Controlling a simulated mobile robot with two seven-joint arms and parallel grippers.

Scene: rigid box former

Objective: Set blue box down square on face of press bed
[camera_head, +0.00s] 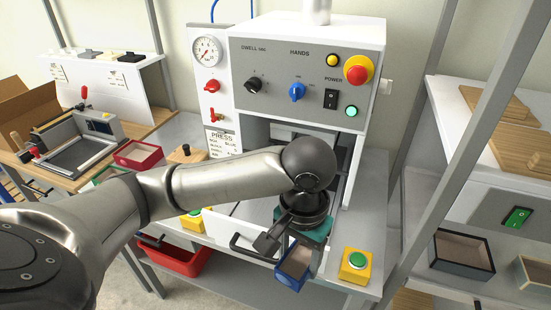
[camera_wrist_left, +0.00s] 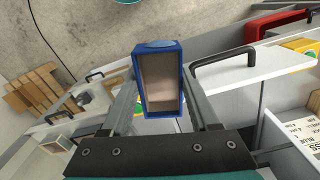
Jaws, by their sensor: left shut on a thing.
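The blue box (camera_head: 292,268) is a small open box with a brown inside. It also shows in the left wrist view (camera_wrist_left: 158,48), between the two fingers with its open side toward that camera. My left gripper (camera_head: 290,262) is shut on the box and holds it low in front of the press (camera_head: 300,110), beside the front panel's black handle. The box looks tilted in the head view. My forearm and wrist cover most of the press opening, so the bed's face is largely hidden. My right gripper is in neither view.
A yellow button box with a green button (camera_head: 356,262) stands right of the box, another (camera_head: 193,220) to the left. A black handle (camera_wrist_left: 225,55) sticks out close by. A red bin (camera_head: 180,262) is below left, a shelf rack at right.

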